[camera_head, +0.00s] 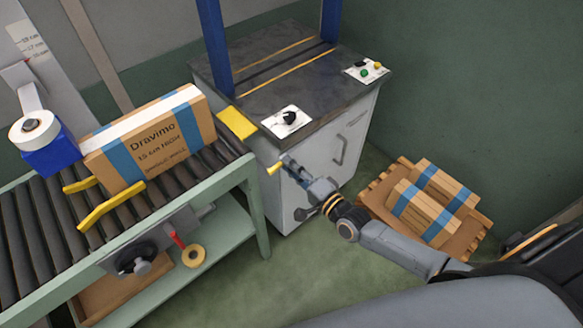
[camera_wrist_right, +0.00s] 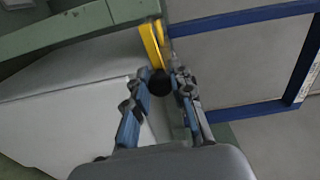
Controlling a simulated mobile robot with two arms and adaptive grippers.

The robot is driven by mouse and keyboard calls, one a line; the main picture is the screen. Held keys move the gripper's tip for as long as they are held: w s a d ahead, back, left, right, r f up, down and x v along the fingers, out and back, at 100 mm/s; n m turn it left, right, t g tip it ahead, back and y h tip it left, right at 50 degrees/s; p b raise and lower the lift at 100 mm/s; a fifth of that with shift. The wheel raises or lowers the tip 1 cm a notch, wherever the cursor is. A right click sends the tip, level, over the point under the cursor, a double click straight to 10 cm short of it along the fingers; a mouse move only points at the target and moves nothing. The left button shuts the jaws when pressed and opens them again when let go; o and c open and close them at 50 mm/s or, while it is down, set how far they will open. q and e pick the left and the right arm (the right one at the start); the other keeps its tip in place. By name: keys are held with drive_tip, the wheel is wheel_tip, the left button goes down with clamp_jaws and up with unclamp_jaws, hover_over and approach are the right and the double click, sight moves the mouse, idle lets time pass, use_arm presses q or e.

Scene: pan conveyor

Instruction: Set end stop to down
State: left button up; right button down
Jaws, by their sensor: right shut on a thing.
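A yellow end stop plate (camera_head: 237,122) stands at the far end of the roller conveyor, between the rollers and the grey cabinet. A yellow lever (camera_head: 274,168) shows below it at the cabinet's side. My right gripper (camera_head: 287,161) is at this lever. In the right wrist view, the yellow lever (camera_wrist_right: 152,45) runs to a black knob (camera_wrist_right: 160,82), and my right gripper (camera_wrist_right: 163,80) is shut on the knob, which is partly hidden by the fingers. My left gripper is not in view.
A Dravimo carton (camera_head: 150,148) stands on the conveyor (camera_head: 48,235) beside yellow guides. The grey cabinet (camera_head: 330,160) has blue posts, a black knob and buttons on top. A pallet (camera_head: 465,238) with cartons stands on the floor at right. Clear floor lies in front.

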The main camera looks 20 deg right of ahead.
idle(0.3)
drive_tip(key=c, duration=1.1)
unclamp_jaws()
drive_tip(key=shift+c, duration=0.2)
drive_tip(key=shift+s, duration=0.1)
drive_tip(key=v, duration=1.2)
